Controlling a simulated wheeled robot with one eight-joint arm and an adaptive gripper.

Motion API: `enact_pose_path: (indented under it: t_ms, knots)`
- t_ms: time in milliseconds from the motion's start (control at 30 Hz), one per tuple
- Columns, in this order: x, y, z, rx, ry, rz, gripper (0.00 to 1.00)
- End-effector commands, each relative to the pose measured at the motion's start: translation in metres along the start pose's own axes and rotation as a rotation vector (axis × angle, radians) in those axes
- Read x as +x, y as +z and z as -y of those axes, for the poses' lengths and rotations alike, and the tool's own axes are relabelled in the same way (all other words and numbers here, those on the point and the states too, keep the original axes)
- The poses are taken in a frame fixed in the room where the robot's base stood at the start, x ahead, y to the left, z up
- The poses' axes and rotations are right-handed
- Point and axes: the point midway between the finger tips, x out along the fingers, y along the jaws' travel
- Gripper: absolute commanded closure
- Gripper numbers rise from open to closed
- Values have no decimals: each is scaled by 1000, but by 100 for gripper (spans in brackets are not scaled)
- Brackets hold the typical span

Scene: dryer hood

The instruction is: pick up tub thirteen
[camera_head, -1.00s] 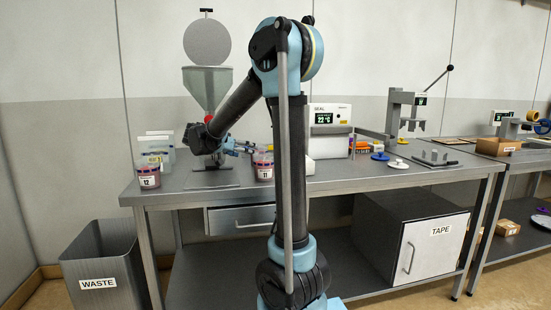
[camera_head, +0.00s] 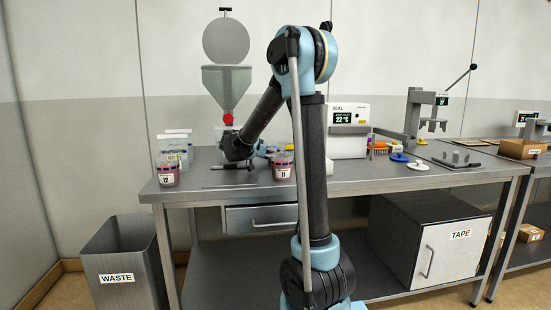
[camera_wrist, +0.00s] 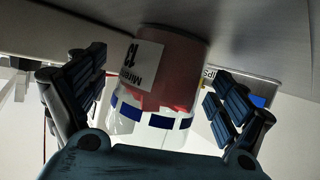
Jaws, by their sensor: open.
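Tub thirteen (camera_wrist: 178,65) shows in the wrist view as a clear tub with reddish-brown contents, a white label reading 13 and a blue dashed band. The view is turned over, with the grey bench top above. My gripper (camera_wrist: 160,90) is open, its dark ribbed fingers on either side of the tub, with a visible gap at each side. In the head view my arm reaches to the bench beside the hopper; the fingers and tub thirteen are hidden or too small to tell there.
Tub 12 (camera_head: 168,175) stands at the bench's left front, and tub 11 (camera_head: 282,167) stands right of my wrist. The hopper (camera_head: 227,88) with its red outlet rises behind my forearm. A sealer (camera_head: 347,128) stands farther right. A waste bin (camera_head: 125,262) stands on the floor at left.

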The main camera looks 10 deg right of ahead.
Motion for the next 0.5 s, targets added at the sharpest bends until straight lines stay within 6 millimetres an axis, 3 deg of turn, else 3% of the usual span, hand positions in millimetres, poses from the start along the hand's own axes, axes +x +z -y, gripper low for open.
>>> enact_pose_path:
  t_ms: [233,400,500]
  knots:
    - [3,0,0,0,-1,0,8]
    - [3,0,0,0,-1,0,46]
    - [3,0,0,0,-1,0,64]
